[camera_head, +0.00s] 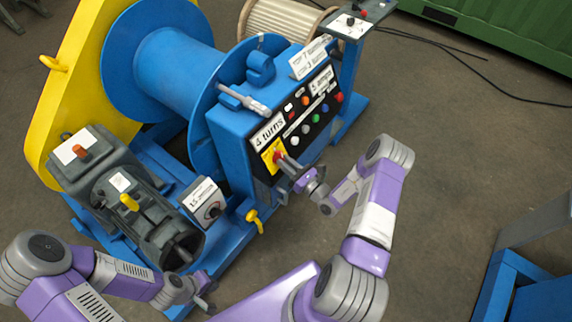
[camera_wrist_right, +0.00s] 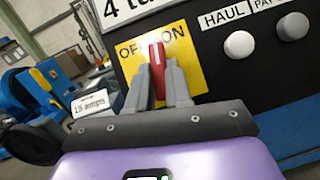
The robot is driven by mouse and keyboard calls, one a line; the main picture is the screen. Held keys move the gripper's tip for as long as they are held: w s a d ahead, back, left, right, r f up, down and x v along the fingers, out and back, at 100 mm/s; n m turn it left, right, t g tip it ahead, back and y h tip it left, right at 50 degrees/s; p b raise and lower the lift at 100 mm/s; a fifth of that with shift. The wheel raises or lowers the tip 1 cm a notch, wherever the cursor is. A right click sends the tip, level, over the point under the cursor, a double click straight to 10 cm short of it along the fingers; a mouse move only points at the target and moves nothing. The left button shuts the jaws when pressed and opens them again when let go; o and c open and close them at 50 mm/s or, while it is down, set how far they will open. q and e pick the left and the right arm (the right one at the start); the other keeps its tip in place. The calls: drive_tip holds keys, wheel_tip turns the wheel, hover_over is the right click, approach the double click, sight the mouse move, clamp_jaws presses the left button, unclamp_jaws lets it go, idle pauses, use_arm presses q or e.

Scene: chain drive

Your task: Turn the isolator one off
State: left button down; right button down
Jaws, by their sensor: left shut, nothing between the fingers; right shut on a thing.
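The isolator is a red handle (camera_wrist_right: 157,65) on a yellow plate (camera_wrist_right: 190,70) marked OFF at left and ON at right. The handle stands nearly upright between the two words. In the head view the yellow plate (camera_head: 268,158) sits at the lower left of the black panel. My right gripper (camera_wrist_right: 159,80) is shut on the red handle, one finger on each side; it also shows in the head view (camera_head: 283,160). My left gripper (camera_head: 209,293) is shut and empty, low in front of the blue frame.
The panel (camera_head: 318,122) carries several coloured buttons right of the isolator; white knobs (camera_wrist_right: 239,44) are close to my right gripper. A grey motor (camera_head: 125,190), a small control box (camera_head: 206,205) and a yellow lever (camera_head: 255,220) are at the left.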

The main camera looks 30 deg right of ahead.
drive_tip(key=n+g+y+b, duration=0.1)
drive_tip(key=n+g+y, duration=0.1)
drive_tip(key=n, duration=0.3)
drive_tip(key=n+g+y+b, duration=0.1)
drive_tip(key=n+g+y, duration=0.1)
drive_tip(key=n, duration=0.3)
drive_tip(key=d+n+g+y+b, duration=0.1)
drive_tip(key=n+g+y, duration=0.1)
drive_tip(key=n, duration=0.3)
drive_tip(key=shift+w+r+n+y, duration=0.1)
drive_tip(key=shift+w+n+y, duration=0.25)
drive_tip(key=shift+y, duration=0.45)
drive_tip(key=shift+g, duration=0.3)
drive_tip(key=c, duration=1)
unclamp_jaws()
drive_tip(key=shift+a, duration=0.1)
drive_tip(key=shift+c, duration=0.2)
drive_tip(key=p+v, duration=0.1)
drive_tip(key=v, duration=0.6)
drive_tip(key=shift+s+d, duration=0.15)
drive_tip(key=shift+d, duration=0.1)
